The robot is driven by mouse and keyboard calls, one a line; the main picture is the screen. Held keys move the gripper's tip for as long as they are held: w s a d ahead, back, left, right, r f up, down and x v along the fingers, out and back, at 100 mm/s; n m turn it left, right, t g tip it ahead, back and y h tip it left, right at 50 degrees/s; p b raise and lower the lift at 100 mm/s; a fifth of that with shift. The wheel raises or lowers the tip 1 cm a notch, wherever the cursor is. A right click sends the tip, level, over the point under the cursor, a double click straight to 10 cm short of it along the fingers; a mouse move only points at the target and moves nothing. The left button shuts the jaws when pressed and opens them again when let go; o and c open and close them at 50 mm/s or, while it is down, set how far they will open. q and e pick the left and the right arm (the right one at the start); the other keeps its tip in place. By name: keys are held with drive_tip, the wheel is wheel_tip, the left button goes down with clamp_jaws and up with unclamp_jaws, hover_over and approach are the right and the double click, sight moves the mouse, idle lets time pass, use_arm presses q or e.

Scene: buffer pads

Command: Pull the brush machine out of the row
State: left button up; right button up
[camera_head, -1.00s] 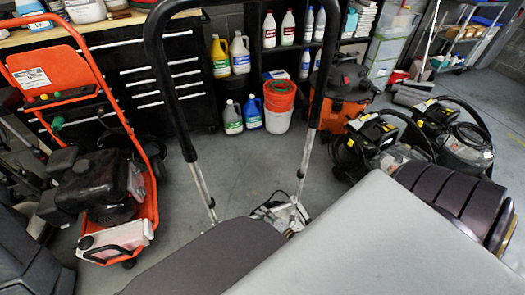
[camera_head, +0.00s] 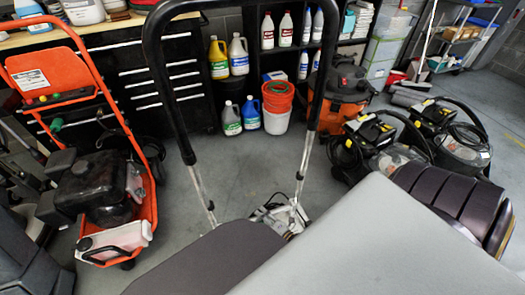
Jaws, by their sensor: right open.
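A tall black loop handle (camera_head: 168,100) on two silver tubes stands upright in the middle of the head view. It appears to belong to the brush machine, whose lower body is hidden behind the grey surfaces in front. My right gripper (camera_head: 284,214) seems to be the small metallic shape low between the tubes, near the foot of the right tube. It is open, with nothing visible between its fingers. I cannot tell whether it touches the machine. My left gripper is not in view.
An orange wheeled machine (camera_head: 105,195) stands at the left. Black-and-grey vacuums (camera_head: 465,150) stand at the right, and an orange vacuum (camera_head: 345,100) stands behind. An orange bucket (camera_head: 278,97) and bottles line the dark cabinets (camera_head: 160,70). Bare floor (camera_head: 250,170) shows between.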

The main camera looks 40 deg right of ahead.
drive_tip(key=shift+v, duration=6.05)
